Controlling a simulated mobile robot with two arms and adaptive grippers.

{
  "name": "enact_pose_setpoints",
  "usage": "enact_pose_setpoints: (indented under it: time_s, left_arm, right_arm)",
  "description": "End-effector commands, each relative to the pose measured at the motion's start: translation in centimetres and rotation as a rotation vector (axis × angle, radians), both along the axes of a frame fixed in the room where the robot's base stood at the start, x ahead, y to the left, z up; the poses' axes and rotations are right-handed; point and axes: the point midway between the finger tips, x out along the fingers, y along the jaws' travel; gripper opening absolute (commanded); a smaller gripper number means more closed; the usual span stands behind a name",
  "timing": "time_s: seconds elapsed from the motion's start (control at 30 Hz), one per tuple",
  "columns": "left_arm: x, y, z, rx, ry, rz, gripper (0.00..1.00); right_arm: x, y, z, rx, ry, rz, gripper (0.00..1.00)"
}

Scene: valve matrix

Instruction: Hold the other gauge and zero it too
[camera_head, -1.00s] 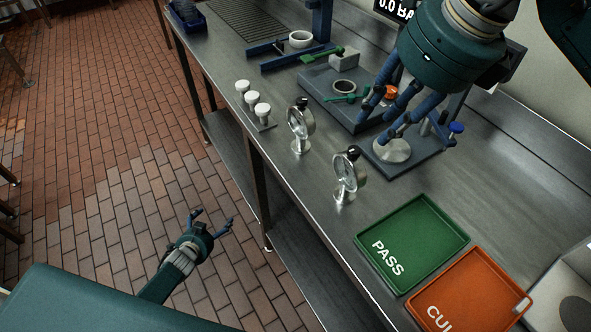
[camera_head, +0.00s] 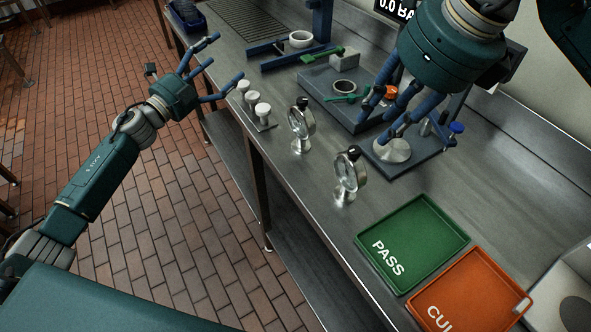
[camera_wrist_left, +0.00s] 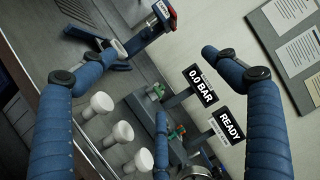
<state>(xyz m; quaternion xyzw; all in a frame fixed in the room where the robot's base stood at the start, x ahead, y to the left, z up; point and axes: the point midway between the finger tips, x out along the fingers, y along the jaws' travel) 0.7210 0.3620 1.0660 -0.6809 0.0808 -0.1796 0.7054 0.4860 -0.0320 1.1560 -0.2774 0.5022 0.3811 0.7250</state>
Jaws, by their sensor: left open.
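Two round silver gauges stand upright on the steel bench in the head view: one farther back (camera_head: 301,122) and one nearer (camera_head: 348,171). My left gripper (camera_head: 225,58) is open and empty, raised at the bench's left edge, near the white-capped pegs and apart from both gauges. Its spread fingers frame the left wrist view (camera_wrist_left: 160,85). My right gripper (camera_head: 408,130) reaches down over a fixture, with its fingers around or above a silver disc (camera_head: 393,150). I cannot tell whether it grips anything. A display (camera_wrist_left: 201,85) reads 0.0 BAR and another (camera_wrist_left: 229,125) reads READY.
Three white-capped pegs (camera_head: 253,97) stand on a strip at the bench edge. A blue fixture base (camera_head: 350,115) with green levers is behind the gauges. A green PASS tray (camera_head: 430,222) and an orange tray (camera_head: 488,262) lie at the front right.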

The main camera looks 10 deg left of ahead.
Motion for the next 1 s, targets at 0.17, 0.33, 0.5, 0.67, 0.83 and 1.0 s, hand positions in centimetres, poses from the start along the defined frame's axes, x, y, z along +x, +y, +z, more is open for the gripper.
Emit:
enact_pose_setpoints:
  time_s: [0.17,0.33,0.5,0.67,0.83,1.0]
  left_arm:
    - [-4.6,-9.6,1.6,0.254,-0.066,-0.223,0.88]
    - [-11.0,-17.3,-0.5,0.424,-0.089,-0.427,0.88]
    - [-18.1,-22.4,-3.2,0.536,-0.098,-0.604,0.88]
    - [-23.1,-24.9,-4.9,0.587,-0.099,-0.716,0.88]
    - [-25.6,-26.1,-5.6,0.605,-0.1,-0.768,0.88]
    - [-25.4,-27.2,-5.9,0.606,-0.102,-0.775,0.88]
  right_arm:
    - [0.0,0.0,0.0,0.0,0.0,0.0,0.31]
    - [0.0,0.0,0.0,0.0,0.0,0.0,0.31]
    - [0.0,0.0,0.0,0.0,0.0,0.0,0.31]
    - [0.0,0.0,0.0,0.0,0.0,0.0,0.31]
    - [0.0,0.0,0.0,0.0,0.0,0.0,0.31]
    - [0.0,0.0,0.0,0.0,0.0,0.0,0.31]
